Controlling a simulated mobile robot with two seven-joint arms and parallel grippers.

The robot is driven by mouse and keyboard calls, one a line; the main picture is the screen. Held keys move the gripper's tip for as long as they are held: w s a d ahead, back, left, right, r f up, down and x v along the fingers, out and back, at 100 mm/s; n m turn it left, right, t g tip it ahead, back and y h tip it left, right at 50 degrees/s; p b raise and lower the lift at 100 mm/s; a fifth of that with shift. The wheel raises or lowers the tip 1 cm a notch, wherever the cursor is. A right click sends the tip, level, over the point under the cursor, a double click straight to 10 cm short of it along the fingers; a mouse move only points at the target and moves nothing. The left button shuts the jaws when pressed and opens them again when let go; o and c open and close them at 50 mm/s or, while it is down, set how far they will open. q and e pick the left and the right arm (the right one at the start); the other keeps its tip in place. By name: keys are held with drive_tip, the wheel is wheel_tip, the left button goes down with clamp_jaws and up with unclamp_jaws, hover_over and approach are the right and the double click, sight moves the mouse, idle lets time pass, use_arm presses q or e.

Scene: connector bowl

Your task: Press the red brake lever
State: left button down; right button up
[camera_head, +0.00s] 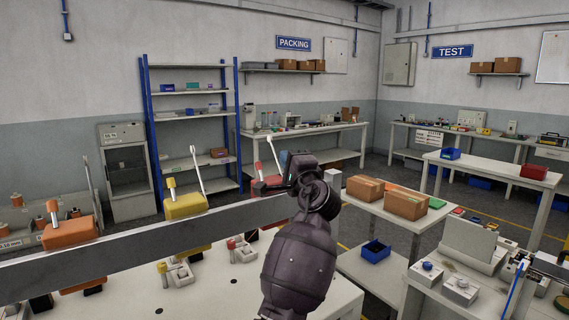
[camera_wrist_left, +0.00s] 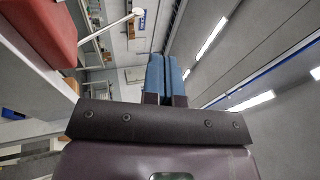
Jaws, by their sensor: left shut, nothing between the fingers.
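The red brake lever unit (camera_head: 266,186) sits at the right part of a long grey metal rail (camera_head: 140,243), partly hidden behind my left gripper. A thin pale rod with a white ball end (camera_head: 270,139) rises from it, leaning. A short peg with a red end stands beside the rod. My left gripper (camera_head: 283,158) is just right of the rod, its blue fingers shut and empty. In the left wrist view the blue fingers (camera_wrist_left: 167,75) are together. The red housing (camera_wrist_left: 42,30) fills the upper left there, and the white ball (camera_wrist_left: 138,11) shows ahead, apart from the fingers.
A yellow lever unit (camera_head: 185,207) and an orange one (camera_head: 70,232) sit further left on the rail, each with its own rod. A white table (camera_head: 205,295) lies below. Cardboard boxes (camera_head: 406,204) and a blue bin (camera_head: 376,251) stand to the right.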

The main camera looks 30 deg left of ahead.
use_arm(q)
drive_tip(key=s+d+r, duration=0.2)
drive_tip(key=s+d, duration=0.1)
drive_tip(key=d, duration=0.1)
drive_tip(key=shift+s+d+r, duration=0.35)
